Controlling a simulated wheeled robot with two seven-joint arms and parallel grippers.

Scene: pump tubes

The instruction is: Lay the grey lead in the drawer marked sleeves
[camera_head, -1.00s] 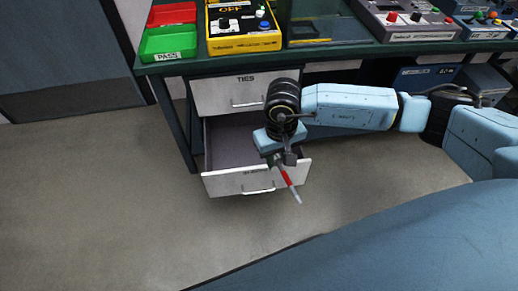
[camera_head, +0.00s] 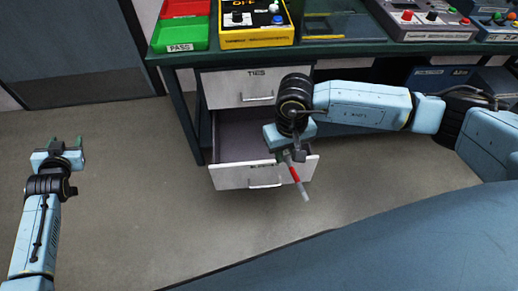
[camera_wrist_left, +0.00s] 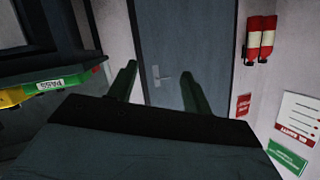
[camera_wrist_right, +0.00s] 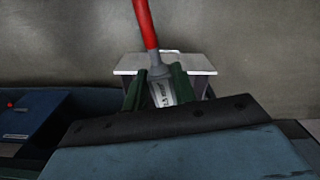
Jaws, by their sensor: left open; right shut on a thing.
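My right gripper (camera_head: 290,154) is shut on a slim red-and-grey stick-like thing (camera_head: 294,174), held tilted with its pale end pointing down, over or in front of the lower drawer's front. In the right wrist view its red shaft (camera_wrist_right: 146,25) and a grey lettered part between the fingers show; I cannot tell if it is the grey lead. The lower drawer (camera_head: 232,178) is pulled open; its label is partly covered and too blurred to read. The part of its inside I see looks empty. My left gripper (camera_head: 66,145) is open and empty, far left of the drawer.
A shut drawer marked TIES (camera_head: 225,88) sits above the open one. The bench top holds a green PASS tray (camera_head: 180,35), a red tray (camera_head: 185,8) and a yellow device (camera_head: 255,35). Floor between my left gripper and the drawer is clear.

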